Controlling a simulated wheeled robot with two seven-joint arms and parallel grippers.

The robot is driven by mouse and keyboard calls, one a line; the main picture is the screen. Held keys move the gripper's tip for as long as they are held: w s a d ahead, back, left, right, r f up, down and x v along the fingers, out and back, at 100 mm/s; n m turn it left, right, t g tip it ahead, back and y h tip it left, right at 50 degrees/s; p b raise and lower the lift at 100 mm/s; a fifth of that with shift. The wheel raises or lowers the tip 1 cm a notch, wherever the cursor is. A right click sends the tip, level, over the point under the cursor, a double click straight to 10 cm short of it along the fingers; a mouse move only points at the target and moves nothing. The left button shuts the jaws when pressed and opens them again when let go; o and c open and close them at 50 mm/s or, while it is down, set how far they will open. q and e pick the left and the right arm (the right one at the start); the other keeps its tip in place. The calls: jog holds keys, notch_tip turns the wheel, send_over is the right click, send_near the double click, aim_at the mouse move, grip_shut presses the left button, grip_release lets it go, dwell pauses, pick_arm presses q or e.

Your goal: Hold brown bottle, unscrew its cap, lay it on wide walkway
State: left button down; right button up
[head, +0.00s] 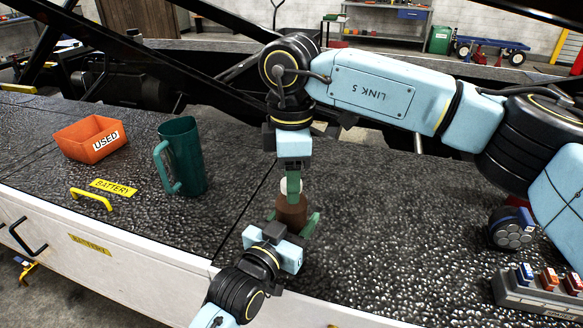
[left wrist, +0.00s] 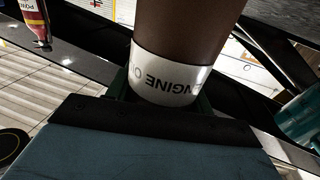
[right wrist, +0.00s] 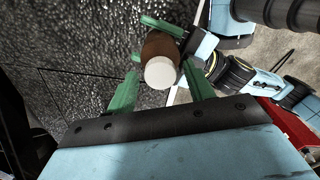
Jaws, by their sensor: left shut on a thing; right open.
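The brown bottle (head: 292,207) stands upright over the dark walkway, with its white cap (head: 290,184) on top. My left gripper (head: 284,224) is shut around the bottle's body from the front. In the left wrist view the bottle (left wrist: 190,25) fills the middle, with a white label reading "ENGINE O..." near the jaws. My right gripper (head: 291,178) points straight down above the bottle, with its fingers around the cap's height. In the right wrist view the open fingers of this gripper (right wrist: 160,92) are on either side of the white cap (right wrist: 160,73), apart from it.
The dark textured walkway (head: 390,230) is clear to the right of the bottle. A teal jug (head: 187,150) and an orange bin marked "USED" (head: 92,138) stand at left. A yellow handle (head: 92,197) rises near the front edge. A grey rack with coloured switches (head: 540,290) is at lower right.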

jog(key=c, duration=1)
jog(key=shift+c, duration=0.4)
